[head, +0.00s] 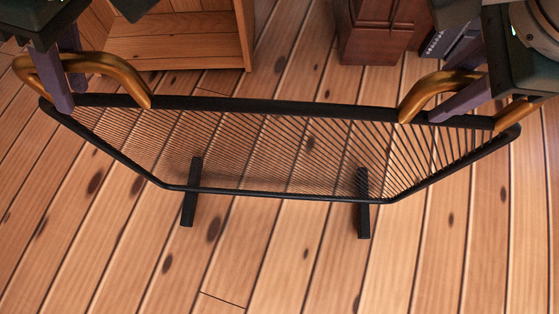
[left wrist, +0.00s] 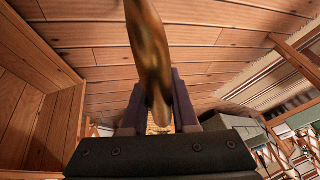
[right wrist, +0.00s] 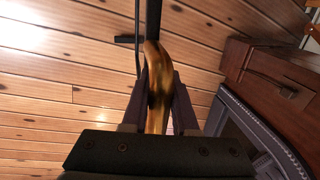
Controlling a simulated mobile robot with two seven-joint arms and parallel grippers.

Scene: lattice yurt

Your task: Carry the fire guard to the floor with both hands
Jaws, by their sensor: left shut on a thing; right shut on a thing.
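The fire guard (head: 280,108) is a wide black frame with thin bars, two short black feet and a curved brass handle near each end. It spans the head view, seen from above. My left gripper (head: 66,72) is shut on its left brass handle (head: 112,66), which also fills the middle of the left wrist view (left wrist: 148,45). My right gripper (head: 462,100) is shut on the right brass handle (head: 420,92), also seen in the right wrist view (right wrist: 157,75). I cannot tell whether the feet touch the floor.
The plank floor (head: 120,250) is clear in front of the guard. Behind it stand an open wooden cabinet (head: 175,52) at the left and a dark red-brown wooden piece (head: 372,35) at the centre right. A dark grey object (head: 450,40) lies beside that, partly hidden by my right arm.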

